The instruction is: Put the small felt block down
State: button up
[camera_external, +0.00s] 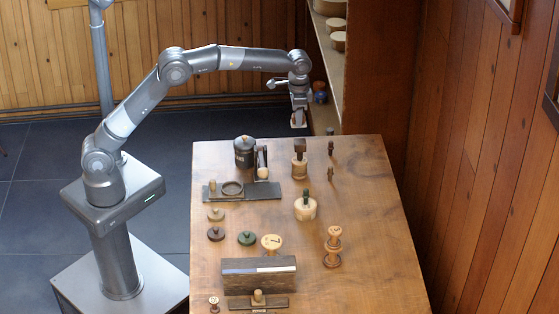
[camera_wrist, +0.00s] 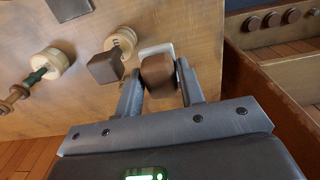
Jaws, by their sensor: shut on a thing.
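My gripper (camera_external: 298,117) hangs above the far edge of the wooden table (camera_external: 370,200), pointing down. In the wrist view my gripper (camera_wrist: 160,88) has its two fingers on either side of a small brown block (camera_wrist: 157,72), which I take to be the felt block, shut on it. In the outside view the block is small and hard to tell from the fingertips. It appears clear of the tabletop. A pale, bent strip (camera_wrist: 155,48) shows just beyond the block; I cannot tell what it belongs to.
A block-topped wooden piece (camera_external: 299,162) stands below my gripper, with a dark canister (camera_external: 244,152) to its left. A cream pot with a green peg (camera_external: 305,208), a turned spool (camera_external: 332,247) and a long dark box (camera_external: 259,280) stand nearer. The table's right side is mostly clear.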

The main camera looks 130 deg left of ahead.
jog(key=s+a+f+n, duration=0.1)
jog(key=s+a+f, duration=0.3)
jog(key=f, duration=0.1)
dwell(0.3)
jog(key=shift+s+f, duration=0.1)
jog(key=shift+f, duration=0.1)
notch_tip(320, 180, down, 9)
jog(key=shift+f, duration=0.15)
jog(key=shift+f, duration=0.1)
dwell(0.3)
jog(key=shift+f, duration=0.1)
jog(key=o, duration=1)
jog(key=shift+c, duration=0.2)
